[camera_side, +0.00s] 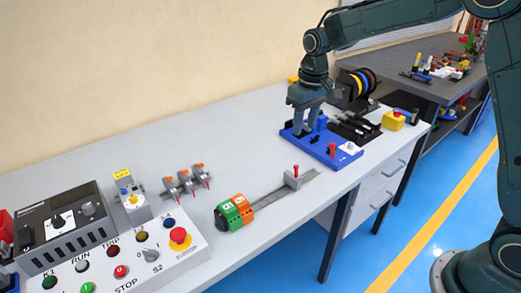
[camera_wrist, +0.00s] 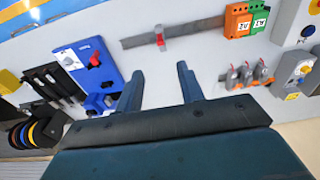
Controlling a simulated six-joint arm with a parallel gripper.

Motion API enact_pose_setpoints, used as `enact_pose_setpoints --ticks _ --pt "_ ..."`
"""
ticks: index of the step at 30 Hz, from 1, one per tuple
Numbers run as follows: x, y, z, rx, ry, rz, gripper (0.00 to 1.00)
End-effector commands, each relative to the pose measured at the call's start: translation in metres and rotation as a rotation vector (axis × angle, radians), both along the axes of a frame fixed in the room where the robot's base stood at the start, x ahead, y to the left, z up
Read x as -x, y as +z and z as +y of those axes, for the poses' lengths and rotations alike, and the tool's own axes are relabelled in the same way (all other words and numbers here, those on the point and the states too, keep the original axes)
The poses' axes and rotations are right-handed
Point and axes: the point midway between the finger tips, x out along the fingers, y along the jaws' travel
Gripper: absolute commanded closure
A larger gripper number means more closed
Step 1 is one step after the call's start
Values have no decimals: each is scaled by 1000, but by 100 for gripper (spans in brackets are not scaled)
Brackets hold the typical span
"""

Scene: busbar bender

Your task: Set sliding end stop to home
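The blue bender (camera_side: 306,146) stands on the right half of the grey bench, with a red knob (camera_side: 331,150) and a white dial plate on its front part. In the wrist view the blue bender (camera_wrist: 98,48) is at left, with its red knob (camera_wrist: 95,60). A grey block with a red-topped pin (camera_side: 293,179) sits on a flat metal rail (camera_side: 309,184); the block also shows in the wrist view (camera_wrist: 160,40). I cannot tell for certain which part is the sliding end stop. My gripper (camera_side: 306,124) is open and empty, pointing down over or behind the bender; its fingers (camera_wrist: 159,82) are apart.
Orange and green terminal blocks (camera_side: 233,213) sit at the rail's left end. Several small red-tipped clamps (camera_side: 186,184) and a control panel (camera_side: 130,260) are left. Wire spools (camera_side: 358,87) and a yellow emergency-stop box (camera_side: 394,120) are near the bender.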

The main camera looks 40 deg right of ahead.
Motion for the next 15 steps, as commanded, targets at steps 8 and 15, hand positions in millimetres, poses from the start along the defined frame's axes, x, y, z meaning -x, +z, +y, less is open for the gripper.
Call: enact_pose_setpoints --ticks 8,15 --pt "-33 -51 0 0 0 63 62" --pt "-40 -64 0 0 0 76 62"
